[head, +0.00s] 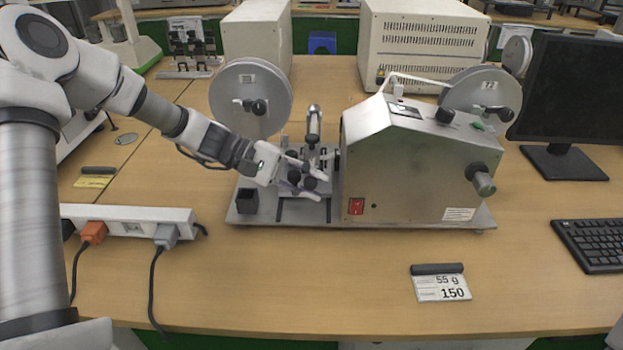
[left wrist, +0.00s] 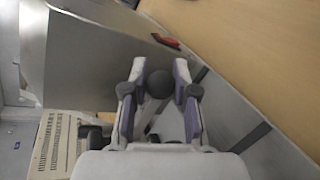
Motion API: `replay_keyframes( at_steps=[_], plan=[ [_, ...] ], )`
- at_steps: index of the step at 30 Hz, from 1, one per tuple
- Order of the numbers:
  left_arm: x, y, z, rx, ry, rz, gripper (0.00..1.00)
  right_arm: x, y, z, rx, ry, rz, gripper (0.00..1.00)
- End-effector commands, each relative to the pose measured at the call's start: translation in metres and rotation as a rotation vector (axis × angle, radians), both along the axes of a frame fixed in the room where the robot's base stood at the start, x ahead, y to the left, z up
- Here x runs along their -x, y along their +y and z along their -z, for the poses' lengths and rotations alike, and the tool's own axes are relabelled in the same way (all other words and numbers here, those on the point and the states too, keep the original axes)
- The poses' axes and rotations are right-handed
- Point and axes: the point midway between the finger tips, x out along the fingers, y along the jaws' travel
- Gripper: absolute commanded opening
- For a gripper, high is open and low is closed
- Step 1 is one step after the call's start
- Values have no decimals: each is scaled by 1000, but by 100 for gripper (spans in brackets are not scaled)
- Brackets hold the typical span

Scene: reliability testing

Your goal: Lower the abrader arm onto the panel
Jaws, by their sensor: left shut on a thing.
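The abrader machine (head: 405,170) is a grey metal housing on a flat base plate (head: 262,213), with a red switch at its front. Left of the housing is its work area, where a silver upright piece (head: 313,125) stands. My left gripper (head: 308,182) reaches in from the left, low over this area. In the left wrist view its fingers (left wrist: 160,88) are shut around a round black knob (left wrist: 157,82), which appears to belong to the abrader arm. The gripper hides most of the arm. I cannot clearly make out the panel beneath it. My right gripper is not in view.
Large reels (head: 252,98) stand behind the machine. A power strip (head: 135,219) with plugs lies at front left. A label card (head: 442,287) lies in front, and a monitor (head: 570,100) and keyboard (head: 592,243) are at right.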

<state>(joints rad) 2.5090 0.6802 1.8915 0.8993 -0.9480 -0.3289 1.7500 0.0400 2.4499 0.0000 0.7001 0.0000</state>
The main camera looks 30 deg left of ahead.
Motion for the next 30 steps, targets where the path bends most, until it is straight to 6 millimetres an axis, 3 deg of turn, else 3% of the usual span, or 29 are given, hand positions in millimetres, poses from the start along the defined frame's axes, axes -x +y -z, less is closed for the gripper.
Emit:
replay_keyframes(
  at_steps=[14,15,17,26,30],
  plan=[
    [-1,1,5,0,4,-5,0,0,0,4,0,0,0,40],
    [-1,1,5,0,4,-5,31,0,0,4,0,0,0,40],
    [-1,1,5,0,3,-4,51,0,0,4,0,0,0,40],
    [0,1,4,0,1,-3,51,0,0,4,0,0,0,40],
    [2,13,-1,3,-3,-3,51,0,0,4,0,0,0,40]
  ],
)
